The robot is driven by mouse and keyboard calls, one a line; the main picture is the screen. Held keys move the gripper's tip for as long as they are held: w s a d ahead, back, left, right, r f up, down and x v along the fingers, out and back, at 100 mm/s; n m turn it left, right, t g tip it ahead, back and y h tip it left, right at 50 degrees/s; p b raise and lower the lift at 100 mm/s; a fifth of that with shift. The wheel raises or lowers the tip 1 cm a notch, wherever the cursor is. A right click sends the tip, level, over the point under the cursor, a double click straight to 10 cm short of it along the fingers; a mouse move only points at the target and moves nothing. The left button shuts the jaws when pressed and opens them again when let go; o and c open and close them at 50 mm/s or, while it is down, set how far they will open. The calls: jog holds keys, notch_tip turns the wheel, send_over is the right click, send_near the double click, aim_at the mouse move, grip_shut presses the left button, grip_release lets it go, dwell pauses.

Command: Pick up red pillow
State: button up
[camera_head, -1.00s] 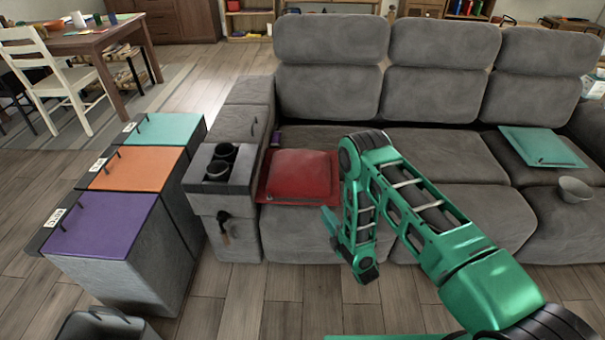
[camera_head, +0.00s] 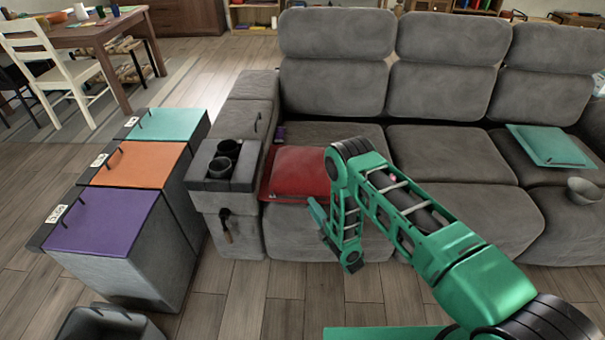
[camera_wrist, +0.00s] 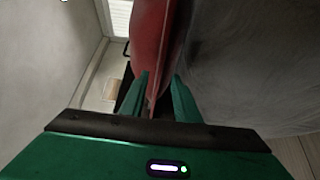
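The red pillow (camera_head: 299,173) lies on the left seat of the grey sofa (camera_head: 425,150), beside the left armrest. My arm covers its right end in the head view. In the wrist view the pillow (camera_wrist: 151,40) is edge-on, straight ahead of the fingers. My gripper (camera_wrist: 161,92) is open, its two green fingers apart, with the pillow's thin edge showing between the tips. Whether the fingers touch it I cannot tell. In the head view my gripper (camera_head: 317,212) is at the pillow's front right, mostly hidden by my own arm.
The armrest with dark cup holders (camera_head: 222,160) borders the pillow on the left. Bins with purple (camera_head: 105,218), orange and teal lids stand further left. A teal pillow (camera_head: 550,146) and a bowl (camera_head: 585,188) are on the right seat.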

jog(key=shift+x, duration=1.5)
jog(key=shift+r, duration=0.1)
grip_shut()
jog(key=shift+r, duration=0.15)
